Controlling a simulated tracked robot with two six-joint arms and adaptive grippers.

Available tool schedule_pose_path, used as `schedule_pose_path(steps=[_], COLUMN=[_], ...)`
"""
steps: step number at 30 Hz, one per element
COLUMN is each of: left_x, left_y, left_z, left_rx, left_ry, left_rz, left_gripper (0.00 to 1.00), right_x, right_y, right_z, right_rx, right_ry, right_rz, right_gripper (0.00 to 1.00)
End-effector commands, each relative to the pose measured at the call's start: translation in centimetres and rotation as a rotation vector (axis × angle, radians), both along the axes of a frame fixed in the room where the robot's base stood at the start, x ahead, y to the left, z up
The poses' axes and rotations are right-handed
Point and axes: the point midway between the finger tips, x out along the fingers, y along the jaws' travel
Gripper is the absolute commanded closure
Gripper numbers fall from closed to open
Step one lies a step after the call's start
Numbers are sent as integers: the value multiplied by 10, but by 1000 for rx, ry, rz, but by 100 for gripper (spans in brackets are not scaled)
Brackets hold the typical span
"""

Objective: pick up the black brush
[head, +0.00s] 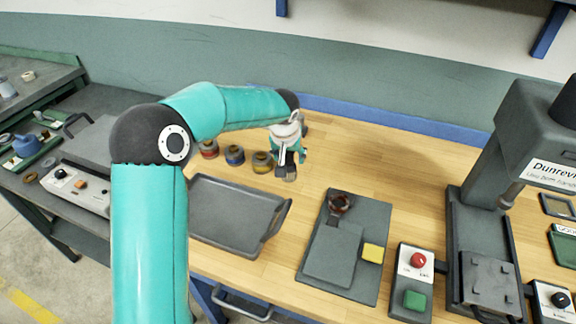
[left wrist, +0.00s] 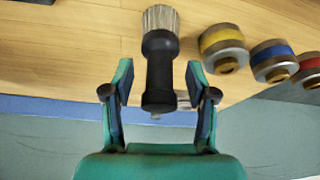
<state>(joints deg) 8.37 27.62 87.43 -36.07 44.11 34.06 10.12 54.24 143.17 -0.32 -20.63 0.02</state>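The black brush (left wrist: 159,75) has a dark handle and pale bristles, and shows in the left wrist view with its handle between my gripper's fingers. My left gripper (left wrist: 158,70) is open, with a visible gap between each finger and the handle. In the head view my left gripper (head: 291,155) points down over the wooden bench, behind the grey tray. The brush is mostly hidden by the gripper there. My right gripper is not in view.
Several banded pots, including a yellow one (head: 262,162) and a blue one (head: 234,156), stand close beside the gripper. A grey tray (head: 235,212), a dark plate with a yellow block (head: 374,253), a button box (head: 411,283) and a press (head: 487,210) occupy the bench. Clear wood lies right of the gripper.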

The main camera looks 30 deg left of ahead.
Motion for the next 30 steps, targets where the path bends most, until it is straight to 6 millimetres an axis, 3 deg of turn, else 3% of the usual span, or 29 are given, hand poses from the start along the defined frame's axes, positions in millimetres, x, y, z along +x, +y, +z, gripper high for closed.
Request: schedule_pose_path(steps=[1, 10, 23, 30], left_x=[0, 0, 1, 2], left_y=[0, 0, -1, -1], left_z=[0, 0, 7, 34], left_rx=[0, 0, 1, 0], left_ry=[0, 0, -3, -7], left_rz=[0, -1, -1, -1], left_gripper=[52, 100, 100, 100], right_x=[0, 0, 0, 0], right_y=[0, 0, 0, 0], right_z=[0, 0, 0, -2], right_rx=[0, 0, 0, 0], right_ry=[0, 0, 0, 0], right_rz=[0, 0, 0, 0], right_gripper=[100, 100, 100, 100])
